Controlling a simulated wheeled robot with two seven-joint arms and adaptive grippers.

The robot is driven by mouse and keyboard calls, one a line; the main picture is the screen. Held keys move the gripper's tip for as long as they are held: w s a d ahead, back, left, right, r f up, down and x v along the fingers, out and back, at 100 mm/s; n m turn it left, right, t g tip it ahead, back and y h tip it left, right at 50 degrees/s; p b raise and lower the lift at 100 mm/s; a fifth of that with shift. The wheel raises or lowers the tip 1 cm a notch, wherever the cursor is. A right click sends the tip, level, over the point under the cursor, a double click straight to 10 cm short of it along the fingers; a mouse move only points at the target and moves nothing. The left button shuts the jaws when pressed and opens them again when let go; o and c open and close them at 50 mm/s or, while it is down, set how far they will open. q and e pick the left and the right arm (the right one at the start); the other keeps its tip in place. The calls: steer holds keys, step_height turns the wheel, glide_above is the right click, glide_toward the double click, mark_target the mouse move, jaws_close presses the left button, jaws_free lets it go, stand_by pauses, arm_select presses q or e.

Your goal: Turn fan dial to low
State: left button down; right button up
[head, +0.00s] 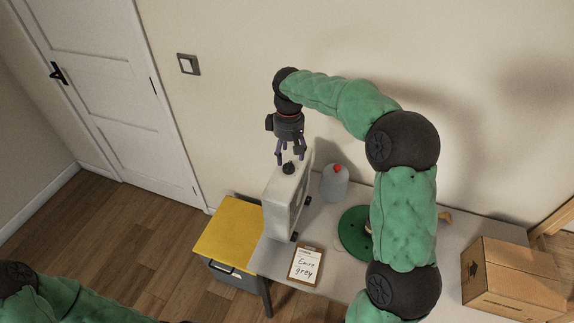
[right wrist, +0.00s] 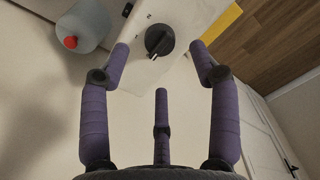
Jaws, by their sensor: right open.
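The fan (head: 285,200) is a pale box-shaped unit standing upright on the table. Its black dial (head: 288,168) is on the top face, and it also shows in the right wrist view (right wrist: 159,40) with its pointer ridge toward the lower part of the picture. My right gripper (head: 291,160) is open, pointing down just above the dial. In the right wrist view its purple fingers (right wrist: 160,62) are spread to either side of the dial, with no clear contact. My left gripper is not in view; only my left arm shows at lower left.
A grey bottle with a red cap (head: 335,182) stands right of the fan. A clipboard (head: 305,264), a green disc (head: 354,232) and a cardboard box (head: 512,278) are on the table (head: 440,235). A yellow-topped cabinet (head: 228,230) stands to the left.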

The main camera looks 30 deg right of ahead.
mark_target(289, 164)
steer(key=shift+f+b, duration=0.4)
steer(key=shift+f, duration=2.2)
steer(key=c, duration=1.2)
